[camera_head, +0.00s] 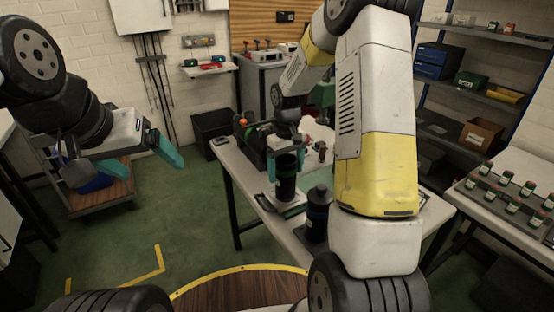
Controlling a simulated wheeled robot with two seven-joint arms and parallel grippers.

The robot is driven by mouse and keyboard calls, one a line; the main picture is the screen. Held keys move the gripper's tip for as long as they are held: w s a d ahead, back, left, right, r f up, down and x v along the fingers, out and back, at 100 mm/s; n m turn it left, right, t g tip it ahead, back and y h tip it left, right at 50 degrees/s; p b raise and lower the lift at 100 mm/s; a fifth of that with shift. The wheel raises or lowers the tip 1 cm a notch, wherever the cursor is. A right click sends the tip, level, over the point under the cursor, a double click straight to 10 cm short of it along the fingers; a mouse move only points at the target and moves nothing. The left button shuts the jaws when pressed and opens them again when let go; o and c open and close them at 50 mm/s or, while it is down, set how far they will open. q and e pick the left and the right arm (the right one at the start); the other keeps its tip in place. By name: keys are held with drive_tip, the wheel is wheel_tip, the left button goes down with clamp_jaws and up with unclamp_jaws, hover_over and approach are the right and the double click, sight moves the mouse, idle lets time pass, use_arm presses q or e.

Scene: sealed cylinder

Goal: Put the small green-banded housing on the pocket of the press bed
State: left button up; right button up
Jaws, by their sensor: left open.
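The small green-banded housing (286,183) is a dark upright cylinder near the front left of the work table (260,186). My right gripper (286,166) points down over it, with teal fingers on both sides, and looks shut on it. A pale plate (292,209) lies under the housing; I cannot tell whether they touch, or whether this plate is the press bed. The pocket is not visible. My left gripper (168,152) is open and empty, off to the left and away from the table.
My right arm hides much of the table's right side. A side table at the right holds a tray of several small green-labelled jars (511,206). Green floor is open at the left.

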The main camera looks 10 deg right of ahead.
wheel_tip(320, 180, up, 12)
drive_tip(key=s+a+r+m+t+y, duration=0.1)
drive_tip(key=s+r+t, duration=0.2)
drive_tip(key=s, duration=0.9)
drive_tip(key=s+a+r+m+t+y, duration=0.1)
drive_tip(key=s+r+m+t, duration=0.1)
drive_tip(key=s+r, duration=0.6)
drive_tip(key=s+t, duration=0.1)
drive_tip(key=s, duration=0.3)
drive_tip(key=shift+s, duration=0.15)
drive_tip(key=shift+r, duration=0.1)
